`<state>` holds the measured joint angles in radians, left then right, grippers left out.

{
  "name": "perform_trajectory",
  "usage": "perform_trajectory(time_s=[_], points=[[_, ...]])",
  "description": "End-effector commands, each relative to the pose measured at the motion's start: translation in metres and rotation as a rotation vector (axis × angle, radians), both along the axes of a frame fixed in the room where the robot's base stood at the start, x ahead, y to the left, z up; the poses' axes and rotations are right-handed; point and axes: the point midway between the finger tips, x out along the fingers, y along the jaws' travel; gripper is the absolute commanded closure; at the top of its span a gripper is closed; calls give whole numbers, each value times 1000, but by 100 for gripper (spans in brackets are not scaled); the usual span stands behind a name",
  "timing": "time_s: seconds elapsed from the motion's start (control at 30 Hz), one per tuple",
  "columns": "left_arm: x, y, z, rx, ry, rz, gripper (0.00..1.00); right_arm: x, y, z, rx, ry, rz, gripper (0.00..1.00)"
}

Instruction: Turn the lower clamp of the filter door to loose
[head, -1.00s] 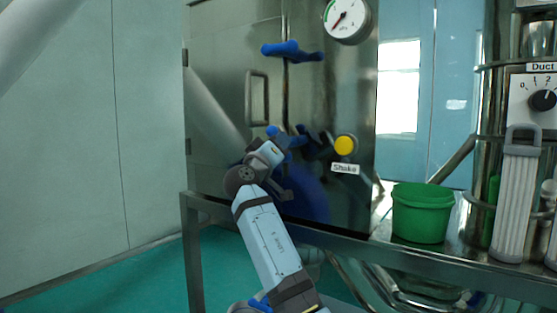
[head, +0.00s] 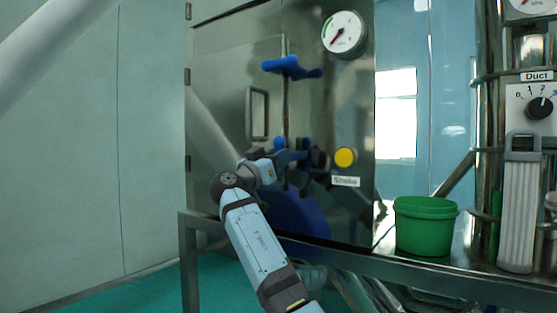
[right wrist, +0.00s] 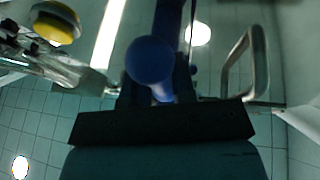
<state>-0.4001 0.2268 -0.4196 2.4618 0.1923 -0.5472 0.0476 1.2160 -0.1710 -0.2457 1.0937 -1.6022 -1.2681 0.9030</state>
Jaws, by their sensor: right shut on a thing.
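The filter door (head: 226,110) is a shiny steel panel with a bar handle (head: 250,115), and it looks closed. Its lower clamp (head: 279,143) is blue and partly hidden by my right gripper (head: 300,160). In the right wrist view the blue rounded end of the lower clamp (right wrist: 150,60) lies between the dark fingers of my right gripper (right wrist: 155,95), which is shut on it. The clamp's exact angle is hard to tell. A similar blue upper clamp (head: 290,67) lies roughly level across the door edge. My left gripper is not in view.
A yellow button (head: 345,157) labelled Shake sits just right of the lower clamp. A pressure gauge (head: 343,33) is above. A green bucket (head: 425,228) stands on the steel frame at right, near a white filter cartridge (head: 518,215) and a Duct dial (head: 539,107).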

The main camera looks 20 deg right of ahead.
Motion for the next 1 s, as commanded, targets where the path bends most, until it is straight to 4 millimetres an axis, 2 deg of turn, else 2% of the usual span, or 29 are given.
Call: perform_trajectory(time_s=[0.43,0.47,0.53,0.57,0.87,1.0], points=[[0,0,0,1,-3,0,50,0,0,0,9,-9,2,99],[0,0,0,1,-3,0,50,0,0,0,9,-9,2,71],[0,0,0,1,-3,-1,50,0,0,0,9,-9,2,55],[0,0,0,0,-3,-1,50,0,0,0,9,-8,1,51],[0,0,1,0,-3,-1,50,-1,2,-1,7,-8,1,51],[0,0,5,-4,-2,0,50,-6,13,-5,8,-6,2,51]])
